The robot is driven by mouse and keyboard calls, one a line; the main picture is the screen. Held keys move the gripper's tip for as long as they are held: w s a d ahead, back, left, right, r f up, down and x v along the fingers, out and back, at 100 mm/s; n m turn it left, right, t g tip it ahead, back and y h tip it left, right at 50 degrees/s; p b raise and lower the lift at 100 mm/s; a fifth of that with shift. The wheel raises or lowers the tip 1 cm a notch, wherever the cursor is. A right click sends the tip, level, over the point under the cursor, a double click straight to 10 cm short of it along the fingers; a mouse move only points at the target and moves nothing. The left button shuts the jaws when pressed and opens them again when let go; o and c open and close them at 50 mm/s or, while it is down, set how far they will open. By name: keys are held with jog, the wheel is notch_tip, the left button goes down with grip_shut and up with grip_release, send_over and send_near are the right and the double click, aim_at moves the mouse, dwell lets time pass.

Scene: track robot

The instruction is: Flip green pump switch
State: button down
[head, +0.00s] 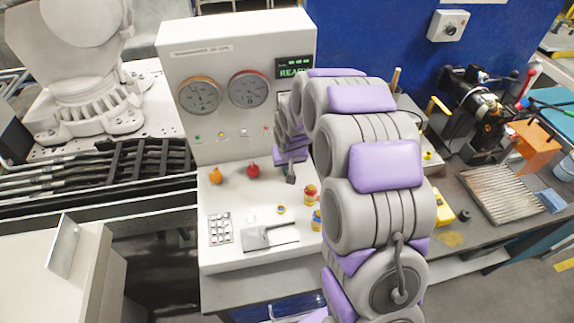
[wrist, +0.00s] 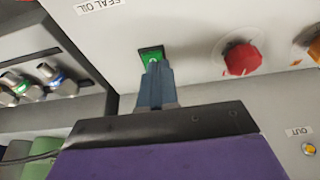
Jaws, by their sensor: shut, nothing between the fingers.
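The green pump switch (wrist: 149,55) is a small green rocker in a dark frame on a pale panel, in the upper middle of the wrist view. My gripper (wrist: 155,72) is shut and empty. Its blue-grey fingertips point at the switch and overlap its lower part; I cannot tell if they touch it. In the head view my gripper (head: 291,178) is in front of the white control console (head: 235,50), near the corner between its upright face and its sloped deck. The switch is hidden there behind my arm.
A red knob (wrist: 241,59) and an orange knob (wrist: 314,48) sit beside the switch. The console carries two gauges, a green READY display (head: 294,69), a keypad (head: 220,228) and a lever plate (head: 270,236). A cluttered bench (head: 460,240) stands to the right.

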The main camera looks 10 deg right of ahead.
jog(key=shift+r, duration=0.1)
jog(key=shift+r, duration=0.5)
jog(key=s+p+v, duration=0.1)
jog(key=p+v, duration=0.2)
jog(key=v, duration=0.9)
jog(key=shift+s, duration=0.3)
